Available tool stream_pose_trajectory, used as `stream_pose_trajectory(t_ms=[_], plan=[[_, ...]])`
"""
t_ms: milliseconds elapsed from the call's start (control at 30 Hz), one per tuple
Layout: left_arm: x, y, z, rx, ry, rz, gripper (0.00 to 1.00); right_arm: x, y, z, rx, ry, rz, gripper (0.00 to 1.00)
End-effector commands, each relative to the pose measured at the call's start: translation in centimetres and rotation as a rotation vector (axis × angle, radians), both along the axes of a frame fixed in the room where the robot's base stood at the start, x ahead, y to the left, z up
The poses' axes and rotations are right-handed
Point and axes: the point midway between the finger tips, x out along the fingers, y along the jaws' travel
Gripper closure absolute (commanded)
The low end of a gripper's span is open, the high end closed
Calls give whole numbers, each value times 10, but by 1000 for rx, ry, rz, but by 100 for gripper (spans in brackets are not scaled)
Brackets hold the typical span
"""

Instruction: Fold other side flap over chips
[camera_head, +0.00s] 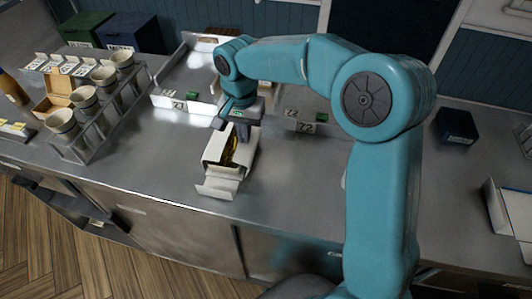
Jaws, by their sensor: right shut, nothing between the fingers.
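The chip box (215,175) is white and sits on the steel counter near its front edge. Its front end flap (217,188) hangs open toward the front edge, and yellow-brown chips (231,150) show in the dark opening. My right gripper (242,136) is shut and empty, pointing down at the back right part of the box. Whether the fingertips touch a side flap cannot be told. The gripper and wrist hide the back of the box. My left gripper is not in view.
Numbered markers (300,127) stand at the back. A dark blue box (456,127) is at the right. The counter (300,185) right of the chip box is clear.

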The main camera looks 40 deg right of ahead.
Motion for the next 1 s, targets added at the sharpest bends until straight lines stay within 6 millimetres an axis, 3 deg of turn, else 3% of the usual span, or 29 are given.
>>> stream_pose_trajectory(t_ms=[567,1000], plan=[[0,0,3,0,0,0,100,4,4,1,0,-1,1,100],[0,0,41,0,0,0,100,4,4,46,0,-1,1,100]])
